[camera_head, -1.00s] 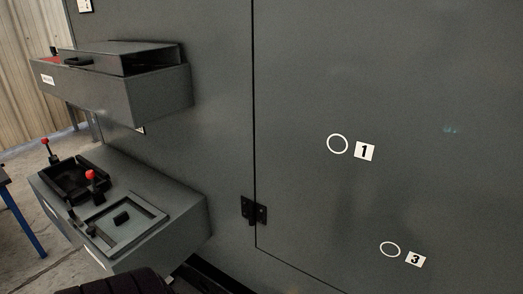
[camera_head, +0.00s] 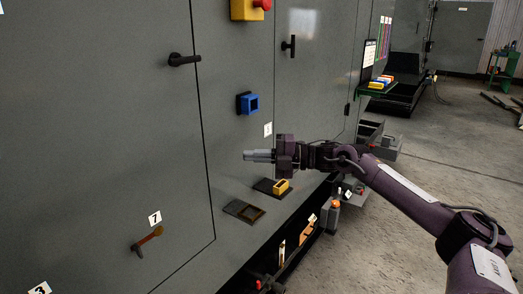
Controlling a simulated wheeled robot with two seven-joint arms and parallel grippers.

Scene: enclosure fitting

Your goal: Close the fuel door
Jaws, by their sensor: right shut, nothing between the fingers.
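No part in view can be surely told as the fuel door. A large grey door (camera_head: 100,120) fills the left of the enclosure front, with a black lever handle (camera_head: 185,60) near its right seam; it looks flush. A small dark square frame with a brownish inside (camera_head: 244,211) lies low, right of that seam. My right gripper (camera_head: 246,156) reaches in from the right with its fingers pointing left. It is shut and empty, above the small frame and below a blue square frame (camera_head: 250,103). My left gripper is not in view.
A yellow block on a dark base (camera_head: 280,187) sits below my right gripper. A yellow box with a red button (camera_head: 251,8) is at the top. An orange-handled lever (camera_head: 148,240) is beneath label 7. Open concrete floor (camera_head: 440,150) lies to the right.

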